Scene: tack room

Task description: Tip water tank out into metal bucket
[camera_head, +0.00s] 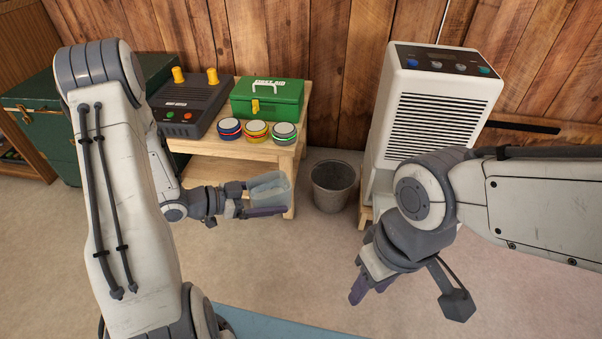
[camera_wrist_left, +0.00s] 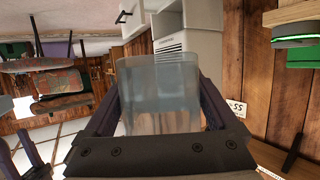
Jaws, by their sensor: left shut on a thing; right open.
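The water tank (camera_head: 270,188) is a translucent, pale blue-grey container. My left gripper (camera_head: 262,198) is shut on it and holds it in the air, just in front of the wooden table and left of the metal bucket. In the left wrist view the tank (camera_wrist_left: 158,95) fills the space between the two fingers of my left gripper (camera_wrist_left: 158,100). I cannot tell whether water is in it. The metal bucket (camera_head: 334,186) stands upright on the floor, grey and open at the top. My right gripper (camera_head: 370,288) is open and empty, low in front of the bucket and to its right.
A white dehumidifier-like appliance (camera_head: 440,105) stands right of the bucket. The wooden table (camera_head: 215,169) at left carries a green first aid box (camera_head: 268,98), a dark device with yellow knobs (camera_head: 190,104) and several round tins (camera_head: 256,131). Floor in front of the bucket is clear.

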